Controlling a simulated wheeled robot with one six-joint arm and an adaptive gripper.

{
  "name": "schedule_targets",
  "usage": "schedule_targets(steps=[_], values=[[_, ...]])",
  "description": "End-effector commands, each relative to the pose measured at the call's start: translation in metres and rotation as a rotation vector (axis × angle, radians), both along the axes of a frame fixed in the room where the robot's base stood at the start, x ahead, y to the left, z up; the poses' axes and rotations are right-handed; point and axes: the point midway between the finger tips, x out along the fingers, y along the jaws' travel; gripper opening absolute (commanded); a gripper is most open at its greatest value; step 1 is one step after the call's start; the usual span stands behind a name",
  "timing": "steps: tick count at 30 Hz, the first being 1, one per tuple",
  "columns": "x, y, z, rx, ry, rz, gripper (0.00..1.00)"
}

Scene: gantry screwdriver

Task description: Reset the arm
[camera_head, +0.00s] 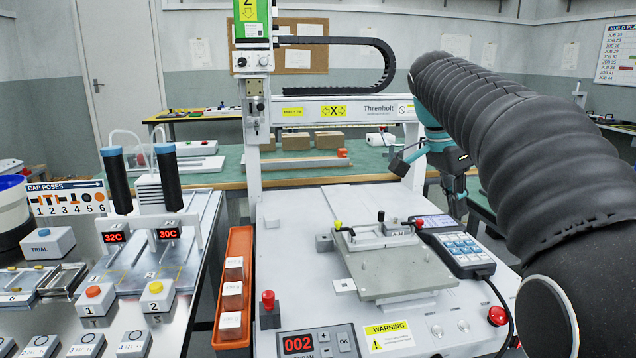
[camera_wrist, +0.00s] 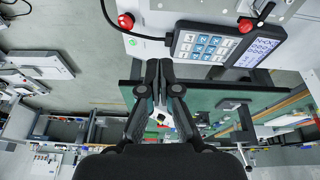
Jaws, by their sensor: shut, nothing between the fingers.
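My arm comes in from the right in the head view, covered in a black ribbed sleeve. My gripper (camera_wrist: 159,75) shows in the wrist view with its two black fingers together and nothing between them. In the head view the gripper's end is only partly visible, beside the right post of the gantry. The gantry machine (camera_head: 340,110) stands in the middle with its vertical head at the left of the beam. The grey fixture plate (camera_head: 390,270) lies on the machine bed, apart from my gripper.
A keypad pendant (camera_head: 464,252) lies at the bed's right, near a red stop button (camera_head: 497,315). An orange tray (camera_head: 238,262) with white boxes is left of the bed. Two black cylinders (camera_head: 116,180) stand on the left bench. A green table (camera_head: 310,164) is behind.

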Motion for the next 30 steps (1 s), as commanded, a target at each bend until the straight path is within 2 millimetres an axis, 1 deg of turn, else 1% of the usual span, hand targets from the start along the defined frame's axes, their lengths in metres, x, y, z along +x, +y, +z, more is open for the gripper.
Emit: schedule_targets(steps=[3, 6, 8, 11, 14, 15, 17, 21, 26, 27, 30], values=[[0.007, 0.004, -0.022, 0.01, 0.031, 0.142, 0.0], [0.007, 0.009, -0.041, 0.02, 0.052, 0.298, 0.0], [0.003, 0.014, -0.055, 0.026, 0.063, 0.414, 0.0], [-0.013, 0.025, -0.08, 0.033, 0.068, 0.634, 0.0], [-0.037, 0.038, -0.103, 0.031, 0.057, 0.835, 0.0], [-0.047, 0.043, -0.111, 0.025, 0.05, 0.907, 0.0], [-0.065, 0.05, -0.124, 0.017, 0.037, 1.005, 0.0], [-0.11, 0.065, -0.153, -0.008, -0.002, 1.182, 0.0], [-0.16, 0.077, -0.183, -0.034, -0.05, 1.293, 0.0], [-0.173, 0.079, -0.19, -0.037, -0.063, 1.302, 0.0], [-0.201, 0.084, -0.204, -0.037, -0.09, 1.302, 0.0]])
